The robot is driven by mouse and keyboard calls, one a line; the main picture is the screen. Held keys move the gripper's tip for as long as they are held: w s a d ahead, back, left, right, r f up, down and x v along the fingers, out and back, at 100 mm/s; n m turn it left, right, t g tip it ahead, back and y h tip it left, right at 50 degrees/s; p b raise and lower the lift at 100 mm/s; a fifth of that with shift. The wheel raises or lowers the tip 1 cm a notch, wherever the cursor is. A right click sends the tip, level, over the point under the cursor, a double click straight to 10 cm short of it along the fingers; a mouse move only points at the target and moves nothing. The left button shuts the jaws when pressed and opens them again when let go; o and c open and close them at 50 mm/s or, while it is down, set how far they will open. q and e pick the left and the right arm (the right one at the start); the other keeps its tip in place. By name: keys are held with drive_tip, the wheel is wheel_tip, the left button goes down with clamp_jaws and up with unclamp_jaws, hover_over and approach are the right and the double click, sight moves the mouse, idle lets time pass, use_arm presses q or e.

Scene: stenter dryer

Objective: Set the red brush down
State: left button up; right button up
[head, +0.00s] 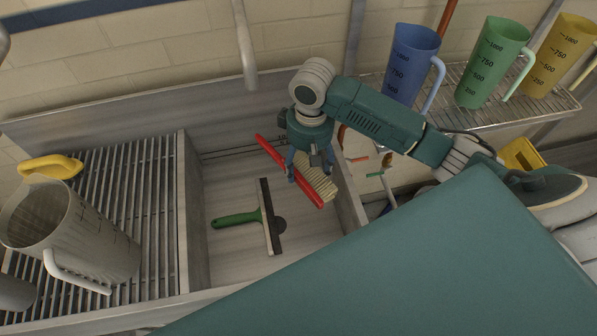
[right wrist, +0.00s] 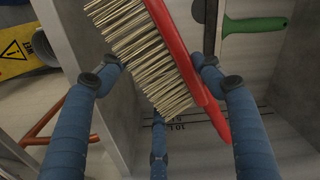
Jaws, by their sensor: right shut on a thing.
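The red brush (head: 271,152) has a long red handle and back with pale bristles. My right gripper (head: 306,170) is shut on it inside the sink basin (head: 225,185). The brush slants from upper left to lower right, bristles on its right side. In the right wrist view, the brush (right wrist: 180,50) lies between the blue fingers of the right gripper (right wrist: 158,68). Whether its underside touches the basin floor is hard to tell. My left gripper is not in view.
A green-handled squeegee (head: 236,219) lies on the basin floor close left of the brush. A slatted drainer (head: 155,205) at left holds a grey jug (head: 75,235) and a yellow item (head: 50,166). Blue (head: 408,65), green (head: 492,62) and yellow (head: 557,55) jugs stand on a rack at upper right.

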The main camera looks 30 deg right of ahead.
sight(306, 198)
wheel_tip(306, 198, down, 14)
drive_tip(key=shift+w+r, duration=0.1)
idle(0.5)
drive_tip(key=o, duration=1.5)
drive_tip(key=shift+f, duration=0.2)
wheel_tip(306, 198, up, 12)
drive_tip(key=shift+d+r, duration=0.15)
drive_tip(key=shift+r, duration=0.05)
